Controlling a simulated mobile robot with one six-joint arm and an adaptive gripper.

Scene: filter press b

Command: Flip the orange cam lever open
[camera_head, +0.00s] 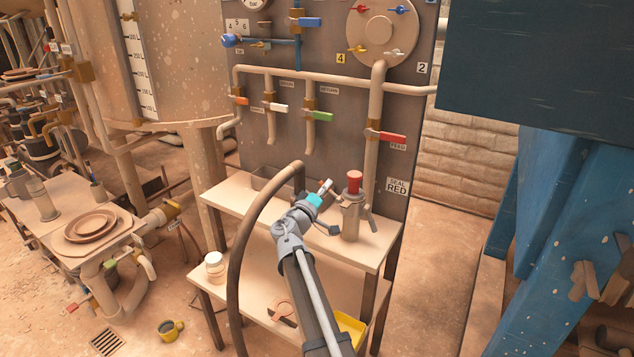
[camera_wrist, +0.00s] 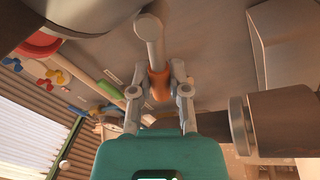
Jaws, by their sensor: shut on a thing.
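The orange cam lever shows in the wrist view as an orange grip (camera_wrist: 158,84) on a pale metal arm (camera_wrist: 153,45) with a rounded end. My gripper (camera_wrist: 159,90) has its two grey fingers closed on either side of the orange grip. In the head view my gripper (camera_head: 326,188) is above the upper bench shelf, just left of an upright metal coupling (camera_head: 350,217) with a red top (camera_head: 354,181). The lever is mostly hidden there behind my wrist and fingers. I cannot tell how far it is turned.
A thick brown hose (camera_head: 246,225) arches close to my arm on the left. A panel (camera_head: 345,130) with pipes and coloured valve handles stands behind the bench (camera_head: 225,197). A jar (camera_head: 214,265) and a yellow tray (camera_head: 351,327) sit lower down. A blue frame (camera_head: 585,210) rises at right.

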